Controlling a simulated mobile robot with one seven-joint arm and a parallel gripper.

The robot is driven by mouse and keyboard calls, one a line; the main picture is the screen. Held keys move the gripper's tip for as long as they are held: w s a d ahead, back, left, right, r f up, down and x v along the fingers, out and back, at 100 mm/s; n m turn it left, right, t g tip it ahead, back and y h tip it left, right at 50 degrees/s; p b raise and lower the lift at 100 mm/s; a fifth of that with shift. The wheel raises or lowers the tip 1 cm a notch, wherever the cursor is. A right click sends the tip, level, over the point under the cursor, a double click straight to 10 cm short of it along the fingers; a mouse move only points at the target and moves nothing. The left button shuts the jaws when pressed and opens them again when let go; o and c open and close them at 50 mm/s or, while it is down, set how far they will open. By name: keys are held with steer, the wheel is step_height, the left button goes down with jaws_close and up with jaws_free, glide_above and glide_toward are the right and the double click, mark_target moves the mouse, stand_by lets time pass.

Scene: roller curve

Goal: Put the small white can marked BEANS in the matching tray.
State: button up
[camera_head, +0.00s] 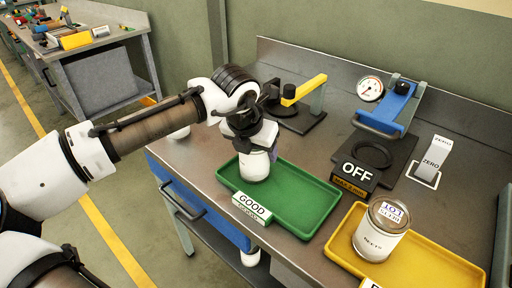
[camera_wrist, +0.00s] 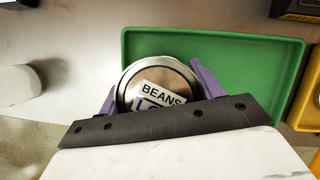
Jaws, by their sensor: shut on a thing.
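The white can marked BEANS (camera_wrist: 160,92) is upright between the purple fingers of my gripper (camera_wrist: 157,88), its metal lid and label facing the wrist camera. In the head view the can (camera_head: 254,168) is at the left end of the green tray (camera_head: 312,204), which carries a GOOD sign (camera_head: 252,208). My gripper (camera_head: 253,150) is shut on the can from above. I cannot tell whether the can's base touches the tray floor. The green tray (camera_wrist: 245,60) also shows behind the can in the wrist view.
A yellow tray (camera_head: 430,262) at front right holds another white can (camera_head: 378,232). A white cylinder (camera_wrist: 18,92) is left of the green tray. The green tray's right part is free.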

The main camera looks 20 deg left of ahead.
steer(key=o, duration=1.4)
steer(key=shift+c, duration=0.2)
steer(key=v, duration=1.2)
steer(key=shift+r, duration=0.2)
